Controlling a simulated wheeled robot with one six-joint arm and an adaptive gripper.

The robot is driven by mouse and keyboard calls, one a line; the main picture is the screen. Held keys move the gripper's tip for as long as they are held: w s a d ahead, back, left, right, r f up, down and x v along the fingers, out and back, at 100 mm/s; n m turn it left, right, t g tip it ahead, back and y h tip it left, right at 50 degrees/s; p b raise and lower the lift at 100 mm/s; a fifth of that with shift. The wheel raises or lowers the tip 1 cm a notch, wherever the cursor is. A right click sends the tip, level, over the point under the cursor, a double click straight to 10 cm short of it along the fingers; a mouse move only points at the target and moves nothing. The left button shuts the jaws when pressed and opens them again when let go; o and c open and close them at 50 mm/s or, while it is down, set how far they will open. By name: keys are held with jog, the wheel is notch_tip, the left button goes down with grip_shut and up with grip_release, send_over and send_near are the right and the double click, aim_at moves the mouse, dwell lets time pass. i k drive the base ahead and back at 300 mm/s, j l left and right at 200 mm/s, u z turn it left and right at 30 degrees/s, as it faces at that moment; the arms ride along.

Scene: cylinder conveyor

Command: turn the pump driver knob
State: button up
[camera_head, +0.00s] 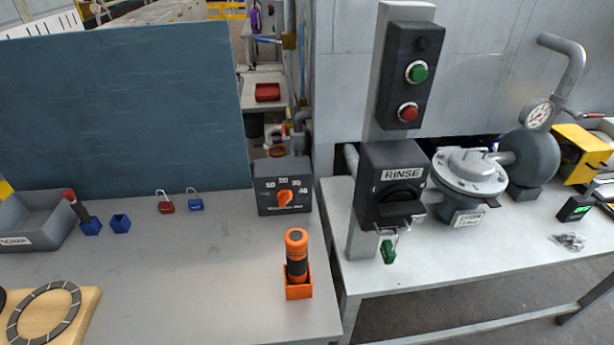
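A dark box (282,170) with an orange knob (285,197) stands at the right back of the left table. Numbers such as 20, 30 and 40 are printed around the knob; the line of text below it is too small to read. I take it for the pump driver, but cannot confirm this from its label. The knob's exact pointing direction is hard to tell. My gripper is not in view, and nothing touches the knob.
An orange and black tool (296,250) stands upright in an orange holder (299,290) in front of the box. Red (165,205) and blue (195,204) padlocks lie left. A RINSE switch (395,185) stands right. The left table's (190,275) middle is clear.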

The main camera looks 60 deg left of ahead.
aim_at(284, 197)
jog(key=u, duration=1.7)
